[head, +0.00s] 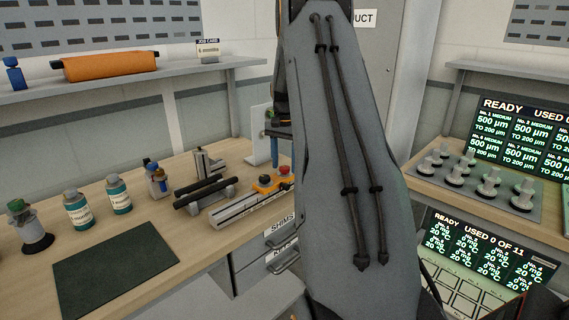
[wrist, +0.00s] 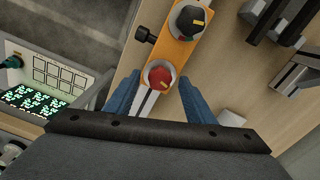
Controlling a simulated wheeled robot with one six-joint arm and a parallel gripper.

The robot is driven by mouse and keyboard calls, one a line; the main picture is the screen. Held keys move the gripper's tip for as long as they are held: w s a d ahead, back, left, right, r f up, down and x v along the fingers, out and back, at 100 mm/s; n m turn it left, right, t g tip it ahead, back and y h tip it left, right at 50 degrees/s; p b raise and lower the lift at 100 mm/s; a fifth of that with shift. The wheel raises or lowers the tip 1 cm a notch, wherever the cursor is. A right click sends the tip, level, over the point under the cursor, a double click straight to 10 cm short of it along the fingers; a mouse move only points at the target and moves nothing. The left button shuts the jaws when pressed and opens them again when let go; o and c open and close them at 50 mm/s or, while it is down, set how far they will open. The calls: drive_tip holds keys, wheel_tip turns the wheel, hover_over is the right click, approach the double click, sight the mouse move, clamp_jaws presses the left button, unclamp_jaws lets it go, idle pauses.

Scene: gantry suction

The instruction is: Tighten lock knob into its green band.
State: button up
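An orange carriage (wrist: 172,52) sits on a pale slotted rail (head: 245,205). It bears a red knob (wrist: 158,76) with a small yellow mark and pale collar, and a larger black knob (wrist: 188,20) with a yellow pointer. A small black side knob (wrist: 145,35) sticks out of the carriage's left edge in the wrist view. My gripper (wrist: 159,78) is open and empty, its blue fingers on either side of the red knob, apart from it. In the head view the red knob (head: 284,170) shows just beside my arm, below the fingers.
Black bars on a stand (head: 205,190) lie beside the rail. Bottles (head: 118,194), a dark mat (head: 115,268) and a green-capped piece (head: 30,228) stand further left on the bench. Display screens (head: 520,130) and a tray of grey pieces (head: 475,185) are at right.

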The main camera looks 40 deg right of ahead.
sight(284, 167)
wheel_tip(284, 167, up, 7)
drive_tip(key=shift+r+b, duration=0.2)
drive_tip(key=shift+b, duration=0.8)
drive_tip(key=shift+r, duration=0.2)
drive_tip(key=shift+a, duration=0.1)
